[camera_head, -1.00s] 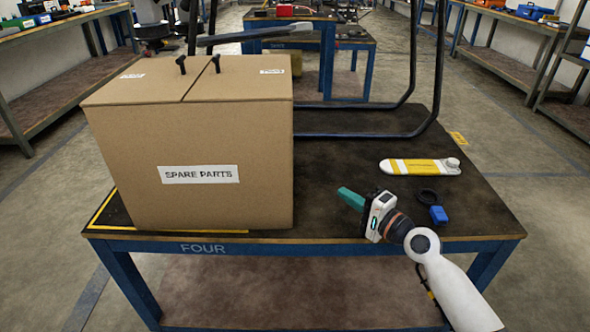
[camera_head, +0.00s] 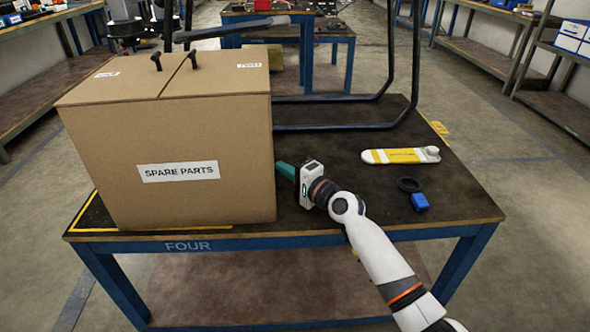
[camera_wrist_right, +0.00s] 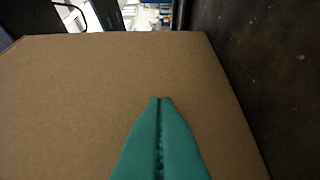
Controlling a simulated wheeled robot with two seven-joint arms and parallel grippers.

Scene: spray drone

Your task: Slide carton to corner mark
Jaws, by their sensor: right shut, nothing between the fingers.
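The brown carton (camera_head: 170,150), labelled SPARE PARTS, stands upright on the left of the table. Yellow corner mark lines (camera_head: 150,229) show on the tabletop along the carton's front and left lower edges; the rest of the mark is hidden under or behind it. My right gripper (camera_head: 284,171) is shut and empty, its teal fingertips at the carton's right side, at or very near its face. In the right wrist view the shut fingers (camera_wrist_right: 160,104) point at the carton's brown face (camera_wrist_right: 90,90); I cannot tell whether they touch. My left gripper is not in view.
The dark table (camera_head: 330,195) is bare just right of the carton. A black tubular frame (camera_head: 340,126) stands at the back.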

